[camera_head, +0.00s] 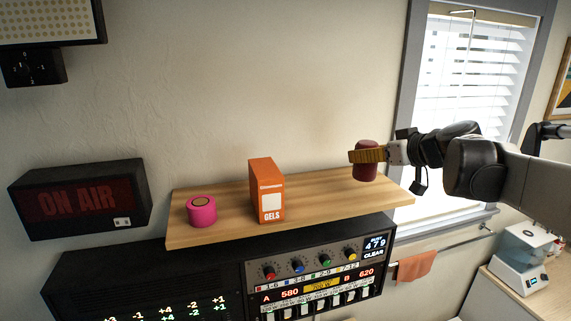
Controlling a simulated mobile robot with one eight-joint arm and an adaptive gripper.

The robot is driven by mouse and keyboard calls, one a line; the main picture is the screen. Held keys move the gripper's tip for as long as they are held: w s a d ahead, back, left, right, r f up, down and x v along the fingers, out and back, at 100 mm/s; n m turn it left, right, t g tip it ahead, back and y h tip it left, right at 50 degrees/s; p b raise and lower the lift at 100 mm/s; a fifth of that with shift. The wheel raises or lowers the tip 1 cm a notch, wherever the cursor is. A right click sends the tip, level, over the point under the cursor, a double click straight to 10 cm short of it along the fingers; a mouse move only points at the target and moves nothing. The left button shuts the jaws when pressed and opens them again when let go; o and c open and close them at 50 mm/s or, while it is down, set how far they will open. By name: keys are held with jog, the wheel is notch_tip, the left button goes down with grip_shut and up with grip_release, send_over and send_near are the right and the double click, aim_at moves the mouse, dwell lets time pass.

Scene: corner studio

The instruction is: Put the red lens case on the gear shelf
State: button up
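The red lens case (367,172) is a dark red, upright, rounded cylinder at the right part of the wooden gear shelf (330,200). My gripper (368,156) reaches in from the right, with its yellow-brown fingers across the case's upper part. The fingers appear closed around it. The case's base is over the shelf's right half; I cannot tell whether it touches the board or hangs just above it. The fingers hide part of the case's middle.
An orange GELS box (267,190) stands mid-shelf, and a pink tape roll (202,211) sits at the left. Black equipment (320,275) lies below the shelf. A window (470,90) is behind my arm. The board between box and case is clear.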

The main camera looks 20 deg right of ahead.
aim_at(360, 172)
jog(key=shift+w+a+f, duration=0.2)
jog(key=shift+a+f, duration=0.15)
jog(key=shift+a, duration=0.05)
jog(key=f+p, duration=0.1)
jog(key=f, duration=0.3)
jog(key=shift+w, duration=0.2)
jog(key=shift+s, duration=0.1)
jog(key=shift+a+f, duration=0.1)
jog(key=shift+f, duration=0.1)
jog(key=o, duration=1.4)
